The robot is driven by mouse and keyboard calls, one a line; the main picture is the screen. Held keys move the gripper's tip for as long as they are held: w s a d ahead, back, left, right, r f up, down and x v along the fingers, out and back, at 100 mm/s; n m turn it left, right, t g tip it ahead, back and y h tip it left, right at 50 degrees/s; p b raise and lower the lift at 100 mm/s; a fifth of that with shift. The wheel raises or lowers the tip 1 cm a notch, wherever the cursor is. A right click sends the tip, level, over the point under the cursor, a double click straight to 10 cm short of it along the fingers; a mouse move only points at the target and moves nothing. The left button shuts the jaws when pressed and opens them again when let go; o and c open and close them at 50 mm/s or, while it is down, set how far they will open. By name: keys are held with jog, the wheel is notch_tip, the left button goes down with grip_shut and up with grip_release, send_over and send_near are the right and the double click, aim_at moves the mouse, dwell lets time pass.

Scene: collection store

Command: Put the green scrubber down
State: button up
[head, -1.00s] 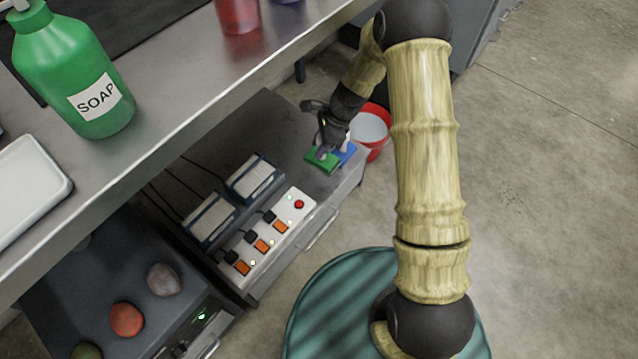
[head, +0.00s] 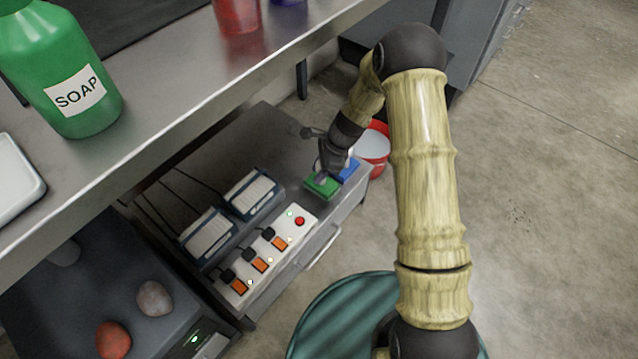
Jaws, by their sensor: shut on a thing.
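The green scrubber (head: 321,187) is at the right end of the low grey cabinet top (head: 268,137), below the steel shelf. My gripper (head: 327,172) reaches down over it from above and is shut on it. The fingers are small and partly hidden at this distance. I cannot tell whether the scrubber touches the cabinet top. A blue item (head: 349,169) lies right beside it, on the far side.
A red bucket (head: 379,163) stands just beyond the cabinet's end. A power strip (head: 268,254) and two white-and-blue boxes (head: 248,193) sit nearer on the left. The steel shelf (head: 165,125) with a soap bottle (head: 62,75) overhangs at left.

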aim_at(328, 188)
jog(key=shift+w, duration=0.1)
notch_tip(328, 188, down, 5)
jog(key=b, duration=0.3)
jog(key=o, duration=1.1)
jog(key=shift+f, duration=0.1)
jog(key=shift+d, duration=0.1)
